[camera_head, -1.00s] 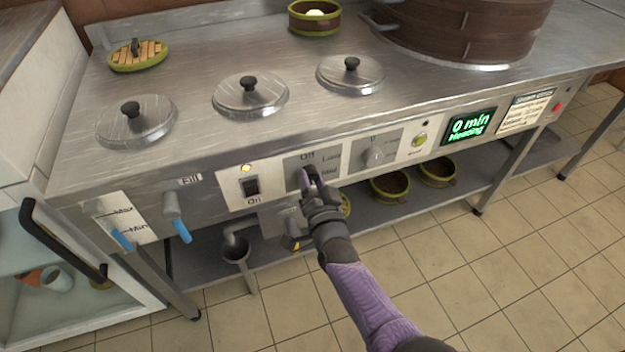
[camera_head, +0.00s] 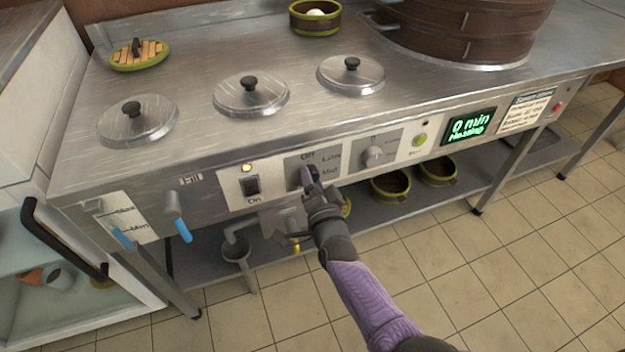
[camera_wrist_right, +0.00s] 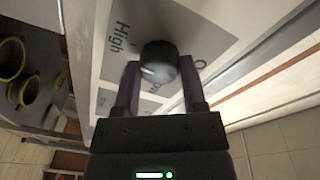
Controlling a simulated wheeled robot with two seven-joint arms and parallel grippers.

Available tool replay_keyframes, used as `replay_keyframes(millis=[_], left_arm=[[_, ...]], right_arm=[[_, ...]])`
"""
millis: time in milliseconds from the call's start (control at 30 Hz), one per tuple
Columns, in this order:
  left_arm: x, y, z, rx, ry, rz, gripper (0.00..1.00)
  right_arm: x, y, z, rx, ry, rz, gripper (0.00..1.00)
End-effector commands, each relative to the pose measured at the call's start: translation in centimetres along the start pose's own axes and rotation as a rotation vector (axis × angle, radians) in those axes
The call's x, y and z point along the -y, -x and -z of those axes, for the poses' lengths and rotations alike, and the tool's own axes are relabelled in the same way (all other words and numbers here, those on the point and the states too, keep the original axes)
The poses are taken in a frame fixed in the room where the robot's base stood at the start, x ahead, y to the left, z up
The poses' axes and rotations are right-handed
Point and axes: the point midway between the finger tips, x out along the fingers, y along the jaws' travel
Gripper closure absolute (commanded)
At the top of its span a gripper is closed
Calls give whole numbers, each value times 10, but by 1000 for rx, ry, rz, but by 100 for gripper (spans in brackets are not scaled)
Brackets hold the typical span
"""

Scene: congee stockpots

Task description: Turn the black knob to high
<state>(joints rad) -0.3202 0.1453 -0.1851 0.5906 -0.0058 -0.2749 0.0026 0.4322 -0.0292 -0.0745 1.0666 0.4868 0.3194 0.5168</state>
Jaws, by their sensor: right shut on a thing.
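The black knob (camera_wrist_right: 158,62) sits on the stove's front panel, between the fingers of my right gripper in the right wrist view. The grey dial plate around it reads "High" in the wrist view; in the head view the same plate (camera_head: 294,166) shows "Off", "Low" and "Mid". My right gripper (camera_head: 307,178) reaches up to this plate and covers most of the knob there. It is shut on the knob, with one finger on each side (camera_wrist_right: 157,95). The knob's pointer direction is hard to make out. My left gripper is not in view.
Left of the plate is a black power switch (camera_head: 250,185) under a lit orange lamp. Blue-handled levers stick out at left.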

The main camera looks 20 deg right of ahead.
Motion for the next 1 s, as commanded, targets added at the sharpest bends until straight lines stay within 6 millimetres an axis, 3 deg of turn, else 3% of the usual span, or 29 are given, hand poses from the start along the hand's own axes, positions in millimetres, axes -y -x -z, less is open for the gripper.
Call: replay_keyframes(millis=[100,133,300,633,1000], left_arm=[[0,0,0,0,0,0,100],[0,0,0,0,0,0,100],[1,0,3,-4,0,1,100],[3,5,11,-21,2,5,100],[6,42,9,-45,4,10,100]], right_arm=[[-1,0,-1,2,-1,-3,100],[-1,0,-1,2,-1,-3,42],[-1,0,0,1,0,-2,11],[2,7,1,0,1,0,11],[3,87,2,1,1,-1,11]])
